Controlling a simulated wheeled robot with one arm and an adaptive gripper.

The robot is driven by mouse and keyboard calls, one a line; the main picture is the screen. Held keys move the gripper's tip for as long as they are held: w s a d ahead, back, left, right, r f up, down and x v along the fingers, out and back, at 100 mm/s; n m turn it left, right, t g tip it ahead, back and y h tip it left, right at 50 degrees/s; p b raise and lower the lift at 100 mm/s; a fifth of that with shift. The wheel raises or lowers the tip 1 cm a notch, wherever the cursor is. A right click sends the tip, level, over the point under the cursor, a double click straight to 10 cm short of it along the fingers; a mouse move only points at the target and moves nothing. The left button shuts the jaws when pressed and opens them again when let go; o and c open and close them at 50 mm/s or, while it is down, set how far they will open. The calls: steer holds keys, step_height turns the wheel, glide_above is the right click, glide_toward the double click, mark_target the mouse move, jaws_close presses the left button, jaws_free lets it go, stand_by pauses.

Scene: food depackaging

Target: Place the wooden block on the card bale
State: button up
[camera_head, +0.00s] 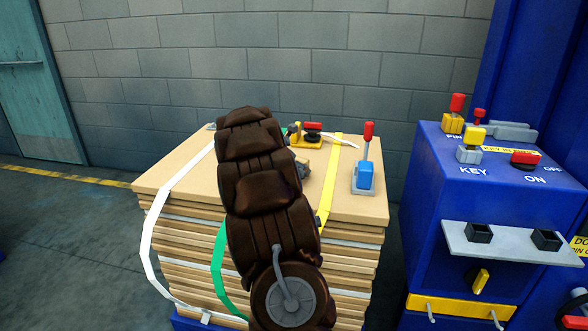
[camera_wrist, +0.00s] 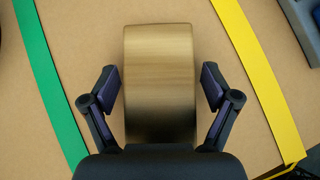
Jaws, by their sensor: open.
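In the wrist view a wooden block (camera_wrist: 160,62) with a smooth brown grain sits between the two fingers of my gripper (camera_wrist: 160,88). The fingers are open, with a gap on each side of the block. The block is over the tan top of the card bale (camera_wrist: 85,45); I cannot tell for sure whether it touches it. In the head view the card bale (camera_head: 185,170) is a stack of tan sheets. My dark arm covers its middle and hides most of my gripper and the block.
Green (camera_wrist: 50,80), yellow (camera_wrist: 262,75) and white (camera_head: 148,235) straps cross the bale. A blue block with a red lever (camera_head: 363,176) and a yellow-based device with a red handle (camera_head: 306,138) are on top. A blue control cabinet (camera_head: 430,230) stands right.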

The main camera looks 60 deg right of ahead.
steer(key=shift+a+r, duration=0.3)
steer(key=shift+r, duration=0.15)
steer(key=v, duration=1.1)
steer(key=shift+a, duration=0.1)
steer(key=s+a+f+m+y, duration=0.2)
steer(key=a+m, duration=0.1)
steer(key=a, duration=0.7)
steer(key=s+a+f+m+y, duration=0.1)
steer(key=s+a+f+m, duration=0.15)
steer(key=a, duration=0.65)
steer(key=s+a+f+m+y, duration=0.15)
steer(key=a+m, duration=0.25)
steer(key=a, duration=0.6)
steer(key=s+a+f+m+g+y, duration=0.1)
steer(key=s+a+m, duration=0.3)
steer(key=s+a, duration=0.5)
steer(key=s+a+f+m+g+y, duration=0.1)
steer(key=s+a+f+m+y, duration=0.2)
steer(key=s+a, duration=0.7)
steer(key=shift+s+a+f+m, duration=0.3)
steer(key=shift+a+f+m, duration=0.35)
steer(key=shift+a, duration=0.55)
steer(key=shift+f+y, duration=0.1)
steer(key=shift+y, duration=0.15)
